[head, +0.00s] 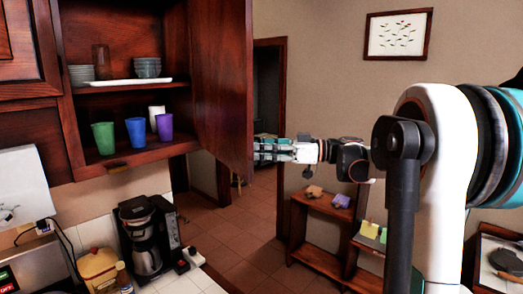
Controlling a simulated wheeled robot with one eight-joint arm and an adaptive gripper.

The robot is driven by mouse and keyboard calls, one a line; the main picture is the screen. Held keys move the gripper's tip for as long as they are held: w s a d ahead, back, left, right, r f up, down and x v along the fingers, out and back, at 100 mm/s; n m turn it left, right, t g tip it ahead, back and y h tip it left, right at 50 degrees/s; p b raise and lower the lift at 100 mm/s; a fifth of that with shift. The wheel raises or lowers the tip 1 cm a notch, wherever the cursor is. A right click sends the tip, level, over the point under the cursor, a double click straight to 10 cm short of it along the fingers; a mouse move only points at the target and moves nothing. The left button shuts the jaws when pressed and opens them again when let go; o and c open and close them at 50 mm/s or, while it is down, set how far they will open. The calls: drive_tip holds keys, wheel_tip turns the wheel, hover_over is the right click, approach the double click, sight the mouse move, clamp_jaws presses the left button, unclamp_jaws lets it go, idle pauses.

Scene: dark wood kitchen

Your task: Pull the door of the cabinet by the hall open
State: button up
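The dark wood cabinet (130,101) on the wall at the left stands open, with its shelves and cups showing. Its door (222,85) is swung out at a wide angle, jutting toward me on the right side of the cabinet. My gripper (262,151) is at the lower right edge of the door, pointing left. Its fingertips meet the door's edge in the picture. I cannot tell whether they touch it or are partly hidden behind it. No handle shows on the visible face of the door. The finger gap is too small to make out.
A low wooden shelf (318,209) with small items stands beyond my gripper. A doorway (268,90) and open tiled floor (228,235) lie behind the door.

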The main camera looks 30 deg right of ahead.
drive_tip(key=v, duration=1.1)
drive_tip(key=shift+s+d, duration=0.2)
drive_tip(key=shift+d, duration=0.15)
